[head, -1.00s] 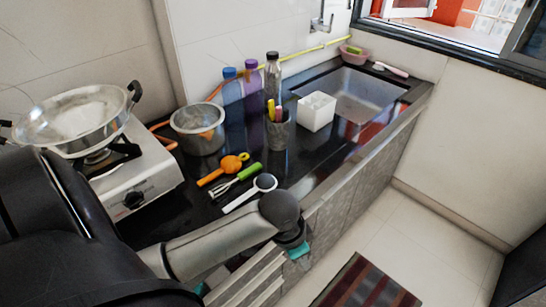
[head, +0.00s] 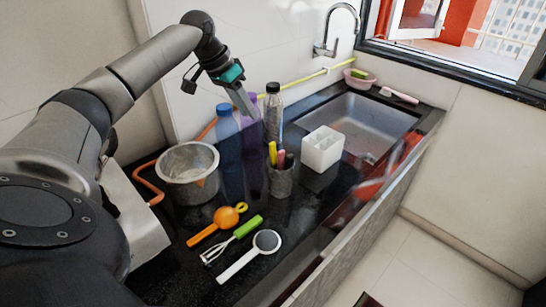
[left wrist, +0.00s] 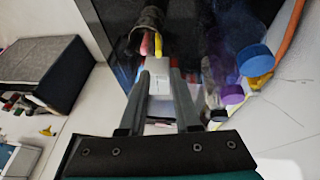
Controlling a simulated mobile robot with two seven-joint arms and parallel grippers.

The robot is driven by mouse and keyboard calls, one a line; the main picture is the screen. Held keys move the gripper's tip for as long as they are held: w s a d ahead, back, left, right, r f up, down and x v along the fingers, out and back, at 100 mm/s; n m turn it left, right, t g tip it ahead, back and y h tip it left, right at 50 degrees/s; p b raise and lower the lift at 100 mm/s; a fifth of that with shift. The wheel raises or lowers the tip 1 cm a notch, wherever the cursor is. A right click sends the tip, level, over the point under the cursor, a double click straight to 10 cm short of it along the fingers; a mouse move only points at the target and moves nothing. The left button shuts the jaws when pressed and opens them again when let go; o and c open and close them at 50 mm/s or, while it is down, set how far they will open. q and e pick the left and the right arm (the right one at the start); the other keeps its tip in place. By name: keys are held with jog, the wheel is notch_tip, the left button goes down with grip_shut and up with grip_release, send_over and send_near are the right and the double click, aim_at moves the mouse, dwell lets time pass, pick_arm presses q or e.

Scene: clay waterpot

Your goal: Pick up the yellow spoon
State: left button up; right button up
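The yellow spoon (head: 272,153) stands handle-up in a dark grey cup (head: 281,180) beside a pink-handled and a dark-handled utensil. In the left wrist view the yellow spoon (left wrist: 160,46) shows beyond the fingertips, at the mouth of the cup (left wrist: 148,24). My left gripper (head: 242,100) hangs above and to the left of the cup, in front of the bottles, fingers pointing down. In the left wrist view the gripper (left wrist: 159,76) has a gap between its fingers and holds nothing. The spoon's lower part is hidden in the cup. My right gripper is not in view.
Several utensils, including an orange one (head: 226,217), lie in front.

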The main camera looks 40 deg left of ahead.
pick_arm(q)
send_near(269, 144)
jog(key=f, duration=0.1)
jog(key=x, duration=0.1)
jog(key=b+x, duration=0.1)
jog(key=x, duration=0.2)
jog(key=shift+d+f, duration=0.3)
jog(key=b+x, duration=0.1)
jog(key=x, duration=0.3)
jog(key=shift+w+f, duration=0.3)
jog(key=shift+w, duration=0.05)
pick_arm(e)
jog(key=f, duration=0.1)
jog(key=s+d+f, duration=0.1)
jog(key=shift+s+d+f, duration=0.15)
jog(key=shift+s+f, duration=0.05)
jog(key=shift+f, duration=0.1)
pick_arm(q)
grip_shut()
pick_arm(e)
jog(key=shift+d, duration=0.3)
